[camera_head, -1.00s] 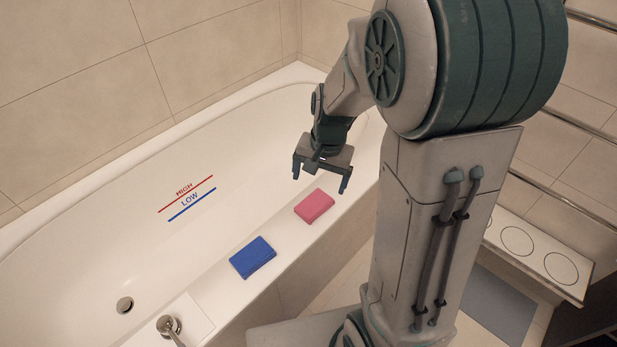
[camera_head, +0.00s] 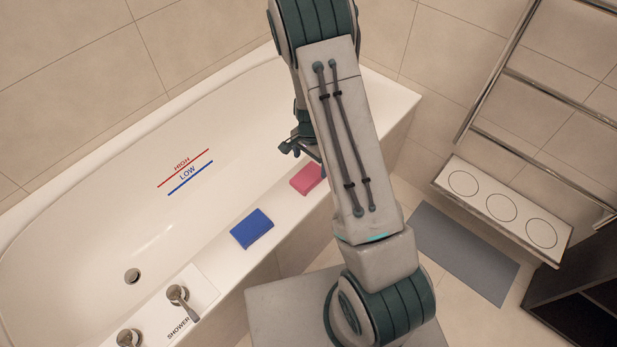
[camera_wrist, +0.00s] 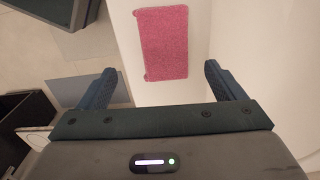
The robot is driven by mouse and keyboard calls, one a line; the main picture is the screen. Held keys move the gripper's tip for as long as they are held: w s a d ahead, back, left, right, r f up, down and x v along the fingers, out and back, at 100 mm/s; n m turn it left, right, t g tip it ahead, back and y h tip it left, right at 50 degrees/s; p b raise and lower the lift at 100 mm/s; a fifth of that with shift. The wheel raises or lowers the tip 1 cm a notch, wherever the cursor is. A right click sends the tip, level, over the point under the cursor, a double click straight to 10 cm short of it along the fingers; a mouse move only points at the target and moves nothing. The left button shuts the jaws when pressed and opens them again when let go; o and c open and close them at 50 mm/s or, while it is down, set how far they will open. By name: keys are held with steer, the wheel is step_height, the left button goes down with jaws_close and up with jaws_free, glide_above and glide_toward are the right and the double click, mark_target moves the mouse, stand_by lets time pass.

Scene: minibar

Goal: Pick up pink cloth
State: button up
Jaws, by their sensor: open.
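The pink cloth (camera_head: 308,178) is a folded block lying flat on the white bathtub rim, partly hidden behind my arm in the head view. In the wrist view the pink cloth (camera_wrist: 164,43) lies ahead of my gripper, in line with the gap between the fingers. My gripper (camera_wrist: 165,85) is open, with one finger on each side and nothing between them. In the head view my gripper (camera_head: 299,150) shows near the cloth's far end, mostly hidden by my arm.
A blue cloth (camera_head: 252,228) lies on the same rim, nearer and left of the pink one. The bathtub (camera_head: 110,230) is empty. Taps (camera_head: 178,294) stand at its near end. A grey mat (camera_head: 462,254) and a white shelf with circles (camera_head: 500,207) are at right.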

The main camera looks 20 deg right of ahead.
mark_target(308, 175)
steer(key=shift+w+a+f, duration=0.15)
steer(key=shift+f, duration=1.8)
steer(key=shift+w+a+f, duration=0.15)
steer(key=shift+f, duration=1.75)
steer(key=c, duration=1.1)
